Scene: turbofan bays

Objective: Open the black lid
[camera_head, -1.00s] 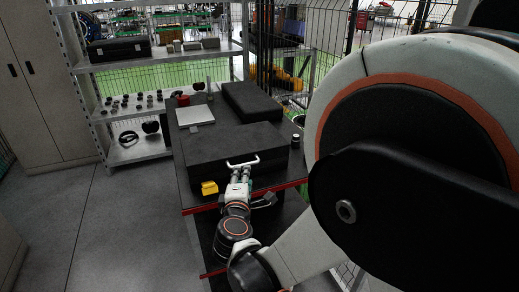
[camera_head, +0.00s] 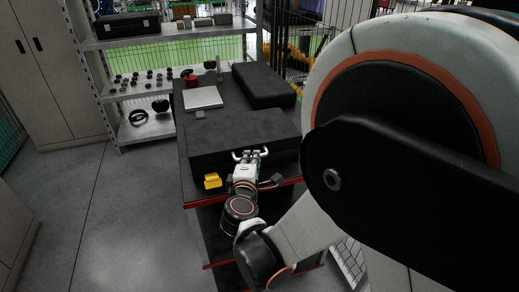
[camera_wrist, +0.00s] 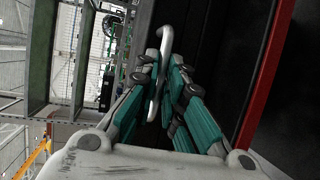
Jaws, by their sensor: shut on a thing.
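The black lid (camera_head: 235,130) forms the flat top of a large dark case on the workbench. A pale bar handle (camera_head: 265,150) stands at its front edge; it also shows in the wrist view as a bent grey bar (camera_wrist: 164,48). My gripper (camera_head: 247,160) is at the front of the case. In the wrist view its teal-sided fingers (camera_wrist: 166,80) are closed around the handle bar. I cannot tell whether the lid is raised; the seam is too dark to make out.
A yellow block (camera_head: 212,181) sits at the bench's front left, close to my gripper. A second black case (camera_head: 263,84) and a silver laptop-like panel (camera_head: 203,98) lie behind. Shelves (camera_head: 165,88) with small parts stand at the back left. The floor (camera_head: 120,220) left of the bench is clear.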

